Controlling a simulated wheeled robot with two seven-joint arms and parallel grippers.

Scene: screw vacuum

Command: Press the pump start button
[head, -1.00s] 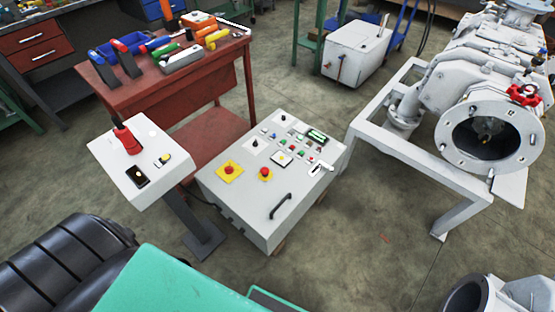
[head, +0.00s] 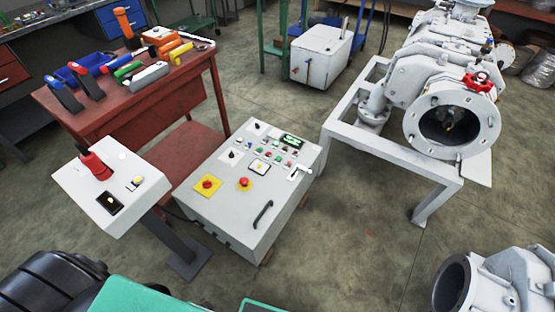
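A grey control cabinet (head: 228,205) stands on the floor in the middle of the head view. Labels are too small to read, so I cannot tell which button is pump start. Neither of my grippers is in view.
A white pedestal box (head: 110,190) with a red lever stands left of the cabinet. A red tool bench (head: 150,105) is behind it. The white vacuum pump (head: 430,90) on its frame stands right. Floor is clear right of the cabinet.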

